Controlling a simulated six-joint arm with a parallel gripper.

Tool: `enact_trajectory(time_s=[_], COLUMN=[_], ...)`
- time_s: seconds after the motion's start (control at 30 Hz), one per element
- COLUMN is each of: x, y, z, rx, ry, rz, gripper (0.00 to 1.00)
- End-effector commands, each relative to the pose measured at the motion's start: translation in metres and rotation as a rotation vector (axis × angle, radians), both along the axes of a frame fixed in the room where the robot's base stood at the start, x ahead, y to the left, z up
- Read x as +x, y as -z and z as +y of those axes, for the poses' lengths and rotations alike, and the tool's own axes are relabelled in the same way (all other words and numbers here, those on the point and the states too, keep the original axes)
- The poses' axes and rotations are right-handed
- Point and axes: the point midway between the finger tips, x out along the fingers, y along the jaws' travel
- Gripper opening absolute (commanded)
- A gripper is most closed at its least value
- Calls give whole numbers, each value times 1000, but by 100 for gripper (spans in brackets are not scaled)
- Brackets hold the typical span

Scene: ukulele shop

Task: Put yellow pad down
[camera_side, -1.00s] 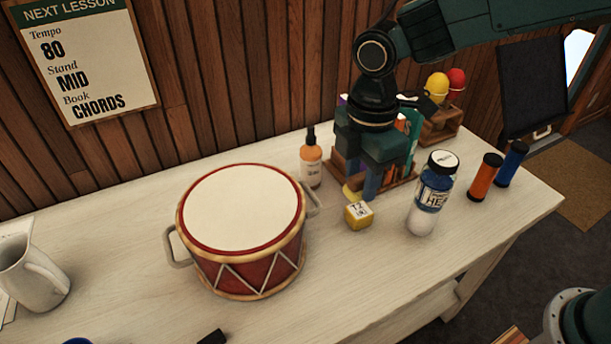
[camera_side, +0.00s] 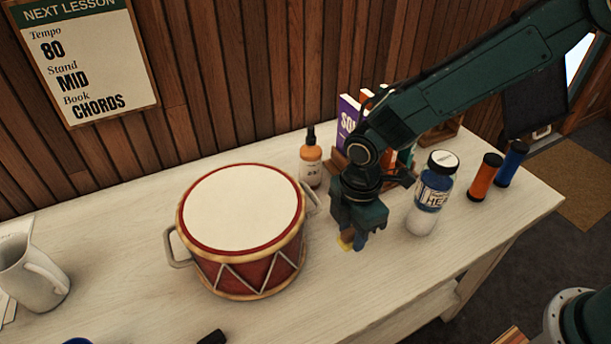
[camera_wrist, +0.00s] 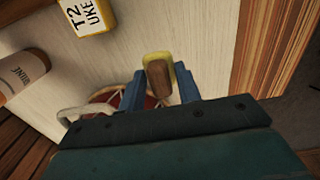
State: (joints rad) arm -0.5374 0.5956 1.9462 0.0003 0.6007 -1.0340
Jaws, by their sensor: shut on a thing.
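The yellow pad (camera_wrist: 157,56) has a brown block on it and sits between the two fingers in the wrist view. My gripper (camera_wrist: 160,88) is shut on it. In the side view my gripper (camera_side: 352,244) is low over the white table, just right of the drum. Only a small yellow piece of the pad (camera_side: 344,241) shows there, beside the fingers. I cannot tell whether it touches the tabletop.
The red drum (camera_side: 245,210) is close on the left. An orange spray bottle (camera_side: 311,165) stands behind, and a blue-and-white bottle (camera_side: 430,195) stands to the right.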

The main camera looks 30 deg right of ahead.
Motion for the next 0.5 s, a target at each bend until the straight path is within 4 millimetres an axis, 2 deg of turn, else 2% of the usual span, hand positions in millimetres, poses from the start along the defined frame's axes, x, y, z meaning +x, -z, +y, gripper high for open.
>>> enact_trajectory(time_s=[0.13,0.5], x=[0,0], y=[16,26], z=[0,0], rx=[0,-1], ry=[0,0], rz=[1,1], gripper=[12,12])
